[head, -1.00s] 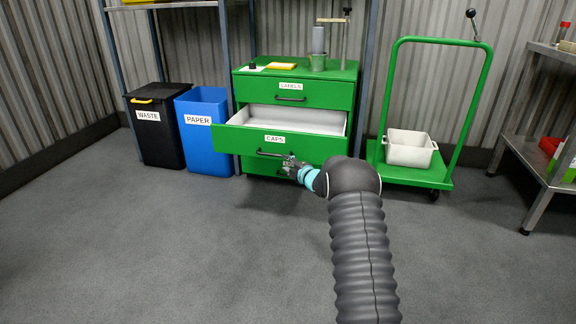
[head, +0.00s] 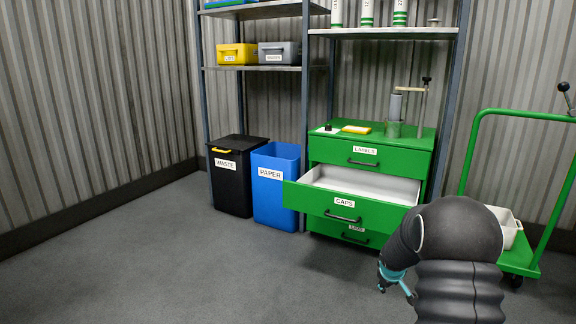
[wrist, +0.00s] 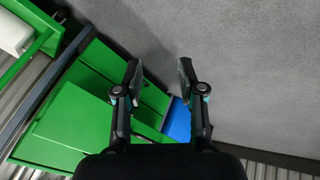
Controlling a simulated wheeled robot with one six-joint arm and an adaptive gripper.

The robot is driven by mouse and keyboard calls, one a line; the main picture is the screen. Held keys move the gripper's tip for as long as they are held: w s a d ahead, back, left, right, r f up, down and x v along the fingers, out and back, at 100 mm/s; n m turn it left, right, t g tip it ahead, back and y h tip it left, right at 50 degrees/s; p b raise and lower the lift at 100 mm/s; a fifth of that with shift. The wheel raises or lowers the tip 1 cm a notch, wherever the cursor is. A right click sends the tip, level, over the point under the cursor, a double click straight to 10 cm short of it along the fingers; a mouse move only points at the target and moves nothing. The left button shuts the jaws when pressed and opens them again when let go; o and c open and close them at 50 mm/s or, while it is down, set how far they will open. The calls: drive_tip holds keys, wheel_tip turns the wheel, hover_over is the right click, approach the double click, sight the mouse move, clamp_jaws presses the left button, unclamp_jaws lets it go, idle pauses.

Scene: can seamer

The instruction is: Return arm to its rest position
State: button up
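My arm's dark, ribbed sleeve fills the lower right of the head view, with its teal wrist band bent down in front of the green cabinet. My gripper (wrist: 160,73) shows in the wrist view with its two dark fingers apart and nothing between them. It points at the grey floor, beside the cabinet. In the head view the fingers are mostly hidden behind my arm. The CAPS drawer (head: 342,207) stands pulled out, its white inside looking empty. My gripper is clear of its handle. The LABELS drawer (head: 355,157) above is shut.
A black WASTE bin (head: 231,185) and a blue PAPER bin (head: 276,190) stand left of the cabinet. A green trolley (head: 545,230) with a white crate (head: 509,231) stands at right. Shelving rises behind. The floor at left is clear.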

drive_tip(key=s+a+r+m+p, duration=0.1)
drive_tip(key=s+a+r, duration=0.4)
drive_tip(key=s+r, duration=0.5)
drive_tip(key=s+a+r+m+y+p, duration=0.1)
drive_tip(key=s+a+r+p, duration=0.3)
drive_tip(key=s+r, duration=0.7)
drive_tip(key=s+a+r+m+y+p, duration=0.1)
drive_tip(key=s+a+r, duration=0.6)
drive_tip(key=s, duration=1.3)
wheel_tip(320, 180, up, 4)
drive_tip(key=shift+s+f+m+p, duration=0.2)
drive_tip(key=shift+f+m+p, duration=0.05)
drive_tip(key=shift+m+p, duration=0.7)
